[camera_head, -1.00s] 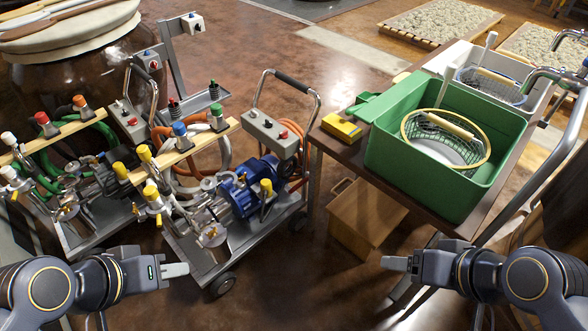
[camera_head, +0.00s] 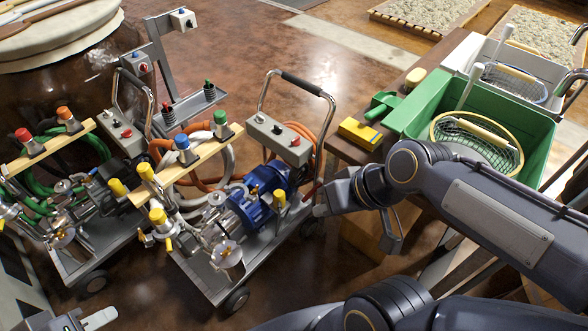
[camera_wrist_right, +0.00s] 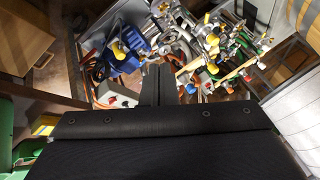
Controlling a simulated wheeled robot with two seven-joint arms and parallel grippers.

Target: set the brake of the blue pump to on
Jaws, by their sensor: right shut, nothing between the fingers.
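The blue pump (camera_head: 268,182) sits on a wheeled metal cart (camera_head: 205,277) left of centre. It also shows in the right wrist view (camera_wrist_right: 128,48). A grey control box (camera_head: 272,134) with a red button is on the cart's handle frame. I cannot make out which part is the brake, or its setting. My right gripper (camera_head: 319,210) is beside the cart's right side; contact cannot be told. Its fingers (camera_wrist_right: 157,84) are shut and empty in the wrist view. My left gripper (camera_head: 100,319) is at the bottom left edge, apart from the cart, its jaws unclear.
A second pump cart (camera_head: 85,262) stands close on the left. A side table (camera_head: 345,150) holds a yellow box (camera_head: 360,133) and a green bin (camera_head: 540,135) with a strainer (camera_head: 510,155). A cardboard box (camera_head: 365,240) is underneath, partly hidden by my right arm.

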